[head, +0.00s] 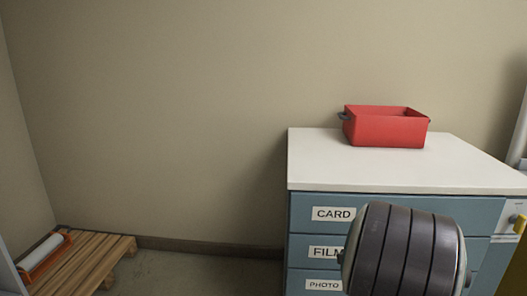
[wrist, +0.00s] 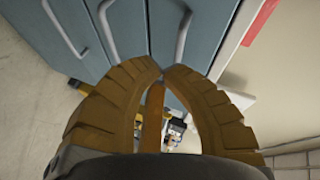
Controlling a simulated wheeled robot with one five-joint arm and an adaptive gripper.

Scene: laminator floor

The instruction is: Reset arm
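My gripper (wrist: 161,70) shows in the wrist view as two curved tan ribbed fingers whose tips come together. I see nothing clearly held at the tips. An orange-brown strip (wrist: 152,115) shows in the gap behind the tips; I cannot tell what it belongs to. The gripper points toward the blue drawer fronts and their grey handles, apparently apart from them. In the head view a dark ribbed part of my arm stands in front of the drawers at lower right, and the fingers are not visible there.
A blue drawer cabinet (head: 300,215) labelled CARD, FILM and PHOTO has a white top (head: 330,160). A red bin (head: 388,131) with a dark handle sits on it. A wooden pallet (head: 98,258) with a white roll (head: 42,251) lies at lower left. Floor between pallet and cabinet is clear.

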